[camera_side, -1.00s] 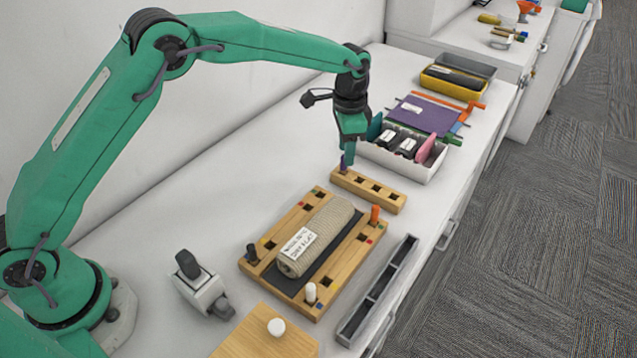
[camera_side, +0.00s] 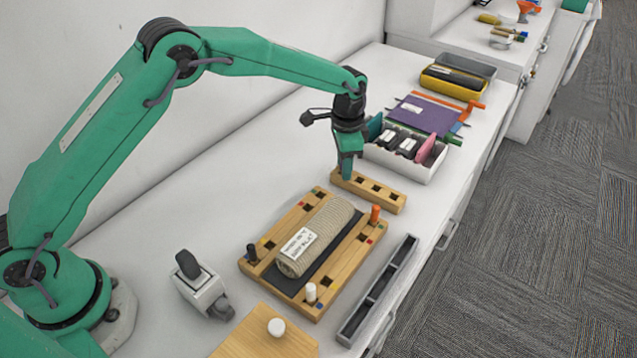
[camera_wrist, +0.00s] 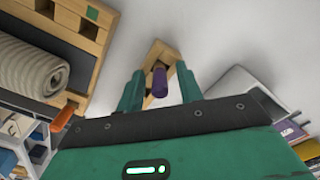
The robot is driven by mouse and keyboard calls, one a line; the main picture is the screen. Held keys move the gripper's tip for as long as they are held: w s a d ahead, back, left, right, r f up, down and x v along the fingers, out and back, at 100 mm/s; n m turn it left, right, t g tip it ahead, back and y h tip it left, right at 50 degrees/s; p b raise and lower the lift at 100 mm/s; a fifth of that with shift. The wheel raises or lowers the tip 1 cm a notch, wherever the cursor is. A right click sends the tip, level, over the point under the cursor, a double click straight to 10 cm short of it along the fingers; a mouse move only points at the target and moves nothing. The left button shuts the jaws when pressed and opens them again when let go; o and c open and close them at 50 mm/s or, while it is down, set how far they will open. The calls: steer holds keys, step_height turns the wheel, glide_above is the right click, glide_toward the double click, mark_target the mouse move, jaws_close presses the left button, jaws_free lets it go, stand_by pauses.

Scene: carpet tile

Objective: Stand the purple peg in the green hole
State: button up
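The purple peg (camera_wrist: 160,82) stands in the wooden rack (camera_side: 385,196), at the rack's left end in the side view. My gripper (camera_side: 347,172) is lowered over that end and hides the peg there. In the wrist view my gripper (camera_wrist: 160,92) is open, with one green finger on each side of the peg and a gap to both. The green mark (camera_wrist: 92,13) is on the wooden frame (camera_side: 352,262), beside an empty square hole (camera_wrist: 89,30).
A rolled beige cloth (camera_side: 315,236) lies inside the frame. Black (camera_side: 252,253), white (camera_side: 310,292) and orange (camera_side: 375,214) pegs stand in the frame. A white bin (camera_side: 430,170) is close behind the rack. A grey tray (camera_side: 378,290) lies in front.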

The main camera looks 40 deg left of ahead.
jaws_close()
steer(key=shift+r, duration=0.15)
steer(key=shift+r, duration=0.5)
steer(key=r, duration=0.3)
steer(key=shift+s+d+r, duration=0.15)
steer(key=shift+d, duration=0.1)
steer(key=s+d+r, duration=0.6)
steer(key=s+d, duration=0.1)
steer(key=s, duration=0.1)
steer(key=shift+s+d+r, duration=0.15)
steer(key=shift+d+r, duration=0.05)
steer(key=shift+d, duration=0.05)
